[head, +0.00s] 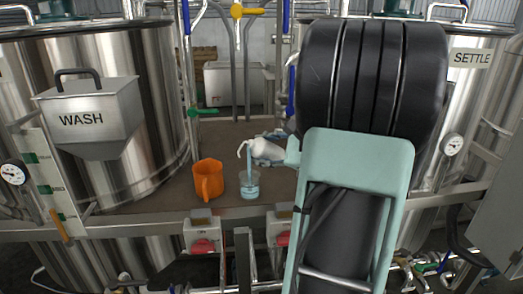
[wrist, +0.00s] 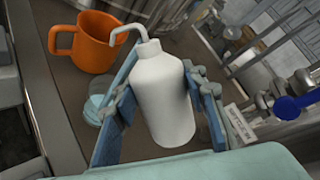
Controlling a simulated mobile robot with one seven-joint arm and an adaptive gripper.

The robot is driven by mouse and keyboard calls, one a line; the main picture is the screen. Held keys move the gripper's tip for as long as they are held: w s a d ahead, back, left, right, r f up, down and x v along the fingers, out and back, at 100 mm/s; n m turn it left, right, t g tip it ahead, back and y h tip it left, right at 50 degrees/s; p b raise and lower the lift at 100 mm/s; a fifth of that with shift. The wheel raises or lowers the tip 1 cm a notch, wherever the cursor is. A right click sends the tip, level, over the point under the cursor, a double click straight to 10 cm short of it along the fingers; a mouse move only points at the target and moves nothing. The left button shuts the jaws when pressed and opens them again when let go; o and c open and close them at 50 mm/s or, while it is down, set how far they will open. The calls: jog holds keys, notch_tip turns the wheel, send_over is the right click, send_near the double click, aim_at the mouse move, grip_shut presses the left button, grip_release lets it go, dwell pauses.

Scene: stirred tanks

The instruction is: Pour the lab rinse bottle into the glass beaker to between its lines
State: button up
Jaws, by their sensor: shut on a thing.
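The white lab rinse bottle (head: 268,150) with its bent spout lies tilted over, its neck pointing left, in the head view. My gripper (wrist: 160,112) is shut on the bottle's body, with a blue finger on each side in the wrist view. The glass beaker (head: 249,190) stands upright on the brown bench below the bottle's neck and holds some pale blue liquid. A thin blue streak runs from the neck down to the beaker and looks like falling liquid. The beaker is partly hidden behind a finger in the wrist view (wrist: 97,108). Its lines are too small to read.
An orange mug (head: 207,180) stands just left of the beaker on the bench (head: 225,140). The steel WASH tank (head: 150,120) is at left and the SETTLE tank (head: 462,100) at right. Pipes and valves rise behind. The bench's front edge is close to the beaker.

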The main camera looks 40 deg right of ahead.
jog(key=shift+d+f+n+h+b, duration=0.15)
jog(key=shift+f+n+h+b, duration=0.35)
jog(key=shift+b, duration=0.75)
dwell(0.8)
